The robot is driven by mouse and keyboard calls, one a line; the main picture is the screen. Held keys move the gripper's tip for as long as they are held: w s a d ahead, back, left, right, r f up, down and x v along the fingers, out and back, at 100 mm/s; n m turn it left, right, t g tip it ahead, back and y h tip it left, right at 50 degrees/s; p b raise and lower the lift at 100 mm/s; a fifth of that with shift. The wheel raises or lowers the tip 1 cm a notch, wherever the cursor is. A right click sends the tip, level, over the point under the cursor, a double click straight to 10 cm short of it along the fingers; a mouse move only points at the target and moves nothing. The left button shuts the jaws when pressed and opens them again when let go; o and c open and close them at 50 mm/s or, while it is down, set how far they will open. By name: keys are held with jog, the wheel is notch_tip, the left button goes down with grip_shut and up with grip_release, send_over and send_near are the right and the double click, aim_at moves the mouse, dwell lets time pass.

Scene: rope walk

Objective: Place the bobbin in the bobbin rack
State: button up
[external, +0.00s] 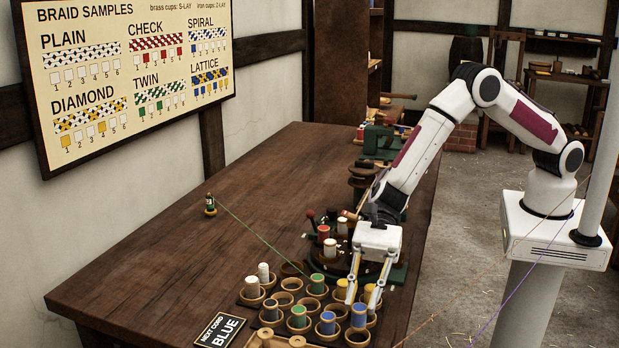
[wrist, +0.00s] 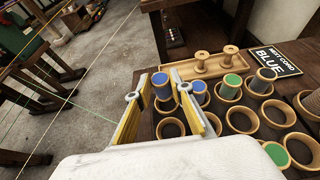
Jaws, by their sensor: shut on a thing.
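A blue bobbin (wrist: 161,87) is between the two fingers of my gripper (wrist: 161,80), which is shut on it. In the external view my gripper (external: 361,302) points down at the near right of the table, and a blue bobbin (external: 359,316) shows at its fingertips, at a round wooden cup. I cannot tell whether its base touches the cup. The cups stand in rows, some with blue, green, white or yellow bobbins and some empty, like the empty cup (wrist: 170,129). A wooden tray (wrist: 183,71) with two bare spools lies beside the cups.
A second blue bobbin (external: 327,322) stands in the neighbouring cup, close to my fingers. A sign (external: 219,330) reading "NEXT CORD BLUE" lies by the tray. A braiding machine (external: 325,245) stands behind the cups. A small figure-like bobbin (external: 210,205) holds a green thread across the table.

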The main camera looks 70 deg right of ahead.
aim_at(362, 307)
jog(key=shift+f, duration=1.75)
jog(key=shift+f, duration=0.1)
jog(key=o, duration=0.9)
jog(key=shift+d+r, duration=0.3)
jog(key=shift+d, duration=0.1)
jog(key=v, duration=1.1)
jog(key=shift+d+r, duration=0.1)
